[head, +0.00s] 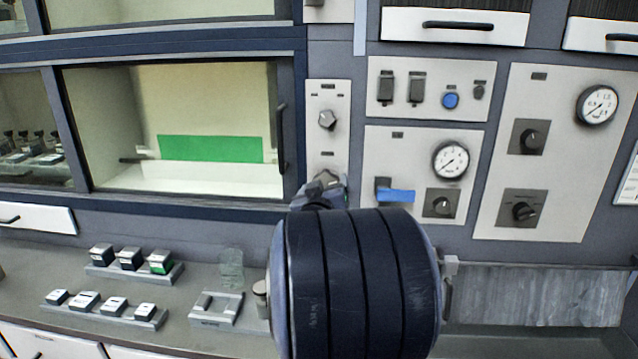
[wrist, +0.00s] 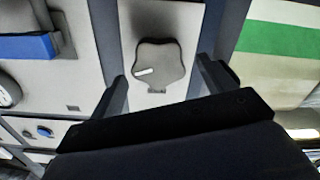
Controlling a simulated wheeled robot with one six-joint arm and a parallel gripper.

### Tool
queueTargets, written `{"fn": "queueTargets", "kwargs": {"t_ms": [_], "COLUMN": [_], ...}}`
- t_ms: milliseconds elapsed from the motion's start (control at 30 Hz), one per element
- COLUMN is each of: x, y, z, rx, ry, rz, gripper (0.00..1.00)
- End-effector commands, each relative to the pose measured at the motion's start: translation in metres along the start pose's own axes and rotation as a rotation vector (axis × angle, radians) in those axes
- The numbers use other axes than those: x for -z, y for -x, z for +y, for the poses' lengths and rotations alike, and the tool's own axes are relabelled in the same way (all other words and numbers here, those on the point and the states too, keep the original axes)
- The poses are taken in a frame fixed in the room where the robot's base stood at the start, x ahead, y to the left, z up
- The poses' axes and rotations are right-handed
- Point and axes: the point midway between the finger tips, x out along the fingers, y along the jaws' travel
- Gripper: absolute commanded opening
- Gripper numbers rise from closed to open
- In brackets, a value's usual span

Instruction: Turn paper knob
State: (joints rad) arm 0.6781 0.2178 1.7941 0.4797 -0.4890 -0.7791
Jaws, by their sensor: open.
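A grey lobed knob (wrist: 158,66) with a white pointer mark sits on a pale panel in the wrist view. In the head view it appears as the lower knob (head: 326,176) on the narrow panel (head: 340,147), partly hidden by my gripper (head: 318,192). In the wrist view my gripper (wrist: 164,82) is open, with one finger on either side of the knob's near part. I see no contact, and the exact gap to the knob cannot be told. A second, faceted knob (head: 327,120) is higher on the same panel. The labels are too small to read.
Right of the knob panel are a blue lever (head: 396,196), a gauge (head: 451,160) and a dark knob (head: 441,204). Left is a glazed chamber (head: 215,100) with a green strip. Small blocks in racks (head: 135,272) and a clear glass (head: 231,268) stand on the counter.

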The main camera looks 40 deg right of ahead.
Motion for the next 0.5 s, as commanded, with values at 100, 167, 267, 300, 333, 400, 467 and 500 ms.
{"fn": "queueTargets", "kwargs": {"t_ms": [100,167,267,300,333,400,467,500], "x": [0.000,0.000,0.000,0.000,0.000,0.000,0.000,0.000], "y": [-0.011,-0.015,-0.018,-0.018,-0.018,-0.018,-0.018,-0.018], "z": [0.000,0.000,0.000,0.000,0.000,0.000,0.000,0.000], "rx": [0.000,0.000,0.000,0.000,0.000,0.000,0.000,0.000], "ry": [0.001,0.001,0.001,0.000,0.000,0.000,0.000,0.000], "rz": [0.000,-0.001,0.000,0.000,0.000,0.000,0.000,0.000], "gripper": [0.78,0.78,0.78,0.78,0.78,0.78,0.78,0.78]}}
